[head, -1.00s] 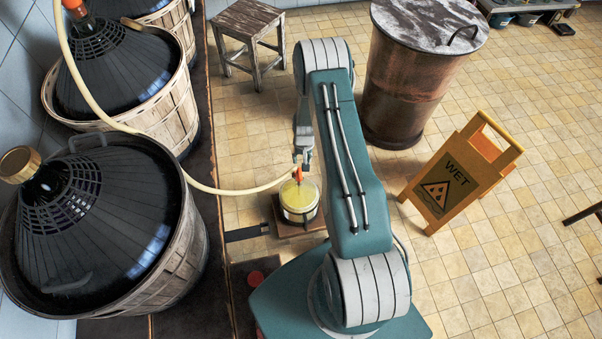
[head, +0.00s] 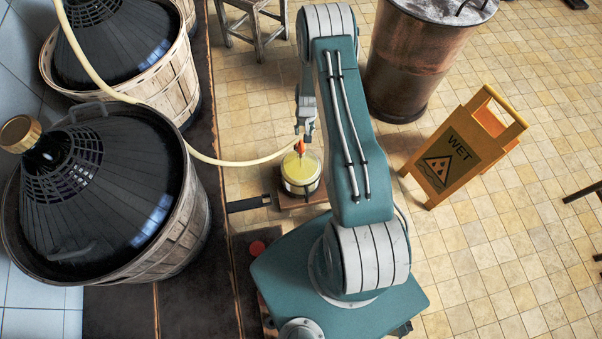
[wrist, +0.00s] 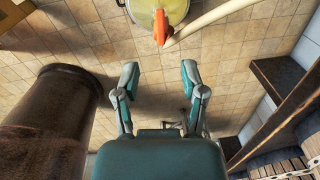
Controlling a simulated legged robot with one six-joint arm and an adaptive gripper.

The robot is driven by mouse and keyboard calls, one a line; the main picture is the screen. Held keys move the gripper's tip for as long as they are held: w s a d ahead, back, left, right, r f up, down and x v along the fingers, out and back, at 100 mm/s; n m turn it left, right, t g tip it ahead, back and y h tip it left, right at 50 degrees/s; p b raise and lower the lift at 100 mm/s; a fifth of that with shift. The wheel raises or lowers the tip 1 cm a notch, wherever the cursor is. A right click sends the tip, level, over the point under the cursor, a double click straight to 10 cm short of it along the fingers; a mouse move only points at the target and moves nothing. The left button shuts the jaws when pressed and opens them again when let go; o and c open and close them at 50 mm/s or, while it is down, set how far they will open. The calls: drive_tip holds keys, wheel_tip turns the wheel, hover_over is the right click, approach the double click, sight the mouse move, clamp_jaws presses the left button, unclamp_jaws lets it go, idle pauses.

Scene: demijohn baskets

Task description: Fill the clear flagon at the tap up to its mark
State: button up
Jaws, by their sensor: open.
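The clear flagon (head: 301,184) stands upright on a small brown stand and holds yellow liquid. I cannot make out its mark at this size. The orange tap (head: 299,145), at the end of a cream hose (head: 222,162), hangs at the flagon's mouth. In the wrist view, the flagon's rim (wrist: 150,10) and the orange tap (wrist: 160,28) show at the top edge. My gripper (wrist: 159,72) is open and empty, its two fingers apart with floor tiles between them. In the head view my gripper (head: 305,125) is just above the tap, partly hidden by my arm.
Large demijohns in wooden baskets (head: 185,235) line the left on a dark ledge. A copper-brown drum (head: 410,65) stands behind my arm, and a yellow wet-floor sign (head: 445,170) to the right. A wooden stool (head: 250,25) is at the back. Tiled floor between is clear.

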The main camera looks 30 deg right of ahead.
sight(303, 149)
drive_tip(key=f, duration=1.1)
drive_tip(key=shift+s+a+f, duration=0.15)
drive_tip(key=shift+a+f, duration=0.2)
drive_tip(key=shift+f, duration=0.05)
clamp_jaws()
